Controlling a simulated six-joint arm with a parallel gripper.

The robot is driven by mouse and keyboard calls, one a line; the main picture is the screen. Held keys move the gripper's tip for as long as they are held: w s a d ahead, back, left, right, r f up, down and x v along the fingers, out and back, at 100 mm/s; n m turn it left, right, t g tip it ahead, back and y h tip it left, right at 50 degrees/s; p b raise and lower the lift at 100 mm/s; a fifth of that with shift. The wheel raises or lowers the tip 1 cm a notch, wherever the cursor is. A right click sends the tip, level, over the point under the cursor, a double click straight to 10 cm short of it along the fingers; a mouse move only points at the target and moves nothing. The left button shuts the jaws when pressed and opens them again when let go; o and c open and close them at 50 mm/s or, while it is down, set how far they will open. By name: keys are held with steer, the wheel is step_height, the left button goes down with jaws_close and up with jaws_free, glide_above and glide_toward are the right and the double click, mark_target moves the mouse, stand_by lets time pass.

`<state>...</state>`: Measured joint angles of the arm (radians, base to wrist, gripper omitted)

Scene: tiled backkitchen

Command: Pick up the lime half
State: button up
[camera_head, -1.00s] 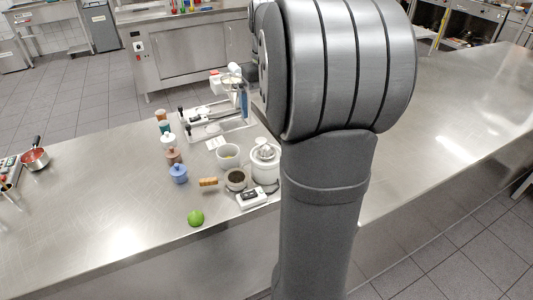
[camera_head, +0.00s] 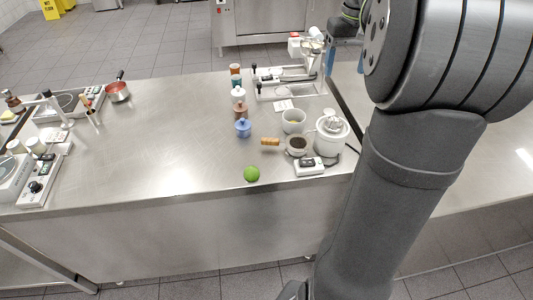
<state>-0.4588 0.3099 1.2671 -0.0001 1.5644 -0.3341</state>
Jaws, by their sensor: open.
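The lime half (camera_head: 251,174) is a small bright green rounded thing on the steel counter (camera_head: 165,150), close to its front edge. Its green skin side faces me and I see no cut face. Nothing touches it. My large grey arm fills the right of the view, and a darker part of it shows at the top, beyond the counter items.
A red-filled pan (camera_head: 118,91) stands at left. The counter left of the lime is clear.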

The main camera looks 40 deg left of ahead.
steer(key=s+a+f+n, duration=0.3)
steer(key=s+a+f, duration=0.1)
steer(key=s+a, duration=0.6)
steer(key=n, duration=0.3)
glide_above(251, 168)
steer(key=a, duration=0.1)
step_height(251, 168, down, 17)
steer(key=shift+w+a+r, duration=0.1)
steer(key=shift+r, duration=0.1)
steer(key=shift+d+f, duration=0.2)
steer(key=shift+f, duration=0.7)
steer(key=shift+d+f, duration=0.25)
steer(key=shift+f, duration=0.65)
steer(key=shift+d+f, duration=0.2)
steer(key=shift+f, duration=0.7)
steer(key=shift+c, duration=0.2)
steer(key=c, duration=0.9)
